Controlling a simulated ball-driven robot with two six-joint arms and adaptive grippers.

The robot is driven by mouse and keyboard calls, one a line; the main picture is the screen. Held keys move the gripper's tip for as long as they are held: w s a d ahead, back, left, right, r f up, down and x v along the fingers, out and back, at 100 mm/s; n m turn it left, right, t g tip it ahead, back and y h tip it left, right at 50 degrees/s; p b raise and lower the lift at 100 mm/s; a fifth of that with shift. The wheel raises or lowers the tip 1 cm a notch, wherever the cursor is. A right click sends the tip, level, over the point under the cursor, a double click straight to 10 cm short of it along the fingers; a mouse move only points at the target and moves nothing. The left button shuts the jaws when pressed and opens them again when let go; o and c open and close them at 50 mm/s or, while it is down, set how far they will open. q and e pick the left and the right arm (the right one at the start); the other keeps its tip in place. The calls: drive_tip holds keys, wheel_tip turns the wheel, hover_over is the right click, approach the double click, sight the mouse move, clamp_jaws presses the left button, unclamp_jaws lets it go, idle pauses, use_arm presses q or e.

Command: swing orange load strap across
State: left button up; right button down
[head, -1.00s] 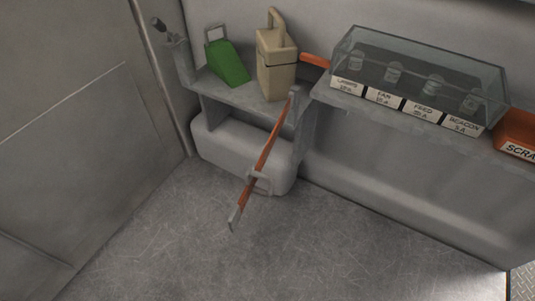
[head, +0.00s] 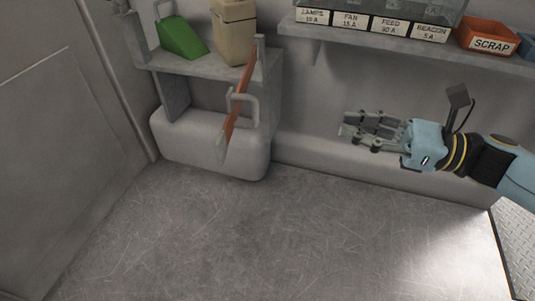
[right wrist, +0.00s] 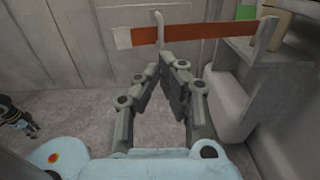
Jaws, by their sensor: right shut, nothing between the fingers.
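The orange load strap (head: 238,95) is a stiff-looking bar with a grey pull handle (head: 244,110) and a pale end (head: 222,148). It runs from a post (head: 260,52) at the shelf's right end, out toward me over the floor. In the right wrist view the strap (right wrist: 205,33) crosses the top, its handle (right wrist: 159,30) near the pale end. My right gripper (head: 352,129) is shut and empty, right of the strap and apart from it. Its fingers (right wrist: 168,70) show below the strap in the wrist view. My left gripper (right wrist: 28,128) shows small at that view's left edge, its jaws unclear.
A green wedge-shaped item (head: 183,38) and a beige can (head: 234,32) stand on the left shelf (head: 190,66). The right shelf (head: 420,52) carries a labelled clear case (head: 415,8) and an orange SCRAP bin (head: 487,37). The floor (head: 270,240) is clear.

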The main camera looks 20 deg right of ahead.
drive_tip(key=f, duration=0.1)
approach(258, 112)
drive_tip(key=x, duration=0.7)
drive_tip(key=shift+w+d+f, duration=0.1)
drive_tip(key=shift+w+f, duration=0.15)
drive_tip(key=shift+w, duration=0.15)
